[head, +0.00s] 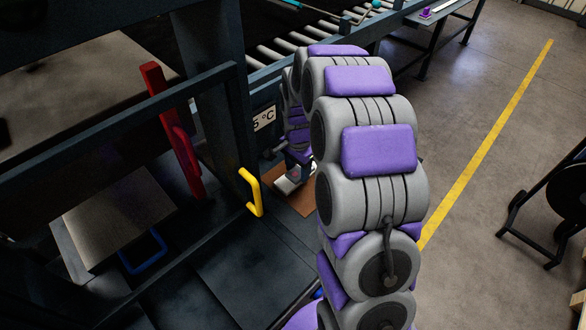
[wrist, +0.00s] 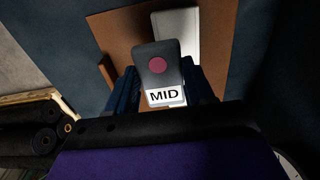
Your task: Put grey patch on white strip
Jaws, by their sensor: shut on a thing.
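My gripper (wrist: 160,92) is shut on a dark grey patch (wrist: 171,80) with a dark red dot and a white "MID" label, held between its two dark blue fingers. The white strip (wrist: 183,30) lies on a brown board (wrist: 120,30) beyond the patch in the wrist view. The patch overlaps the strip's lower end in that picture; I cannot tell whether they touch. In the head view my gripper (head: 297,172) is small and low over the brown board (head: 306,197), near the pale strip (head: 285,186).
A yellow handle (head: 251,192) and a red bar (head: 172,130) stand to the left on the dark press frame. A roller conveyor (head: 280,52) runs behind. In the wrist view, dark rolls (wrist: 35,125) lie at lower left. Open floor is at right.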

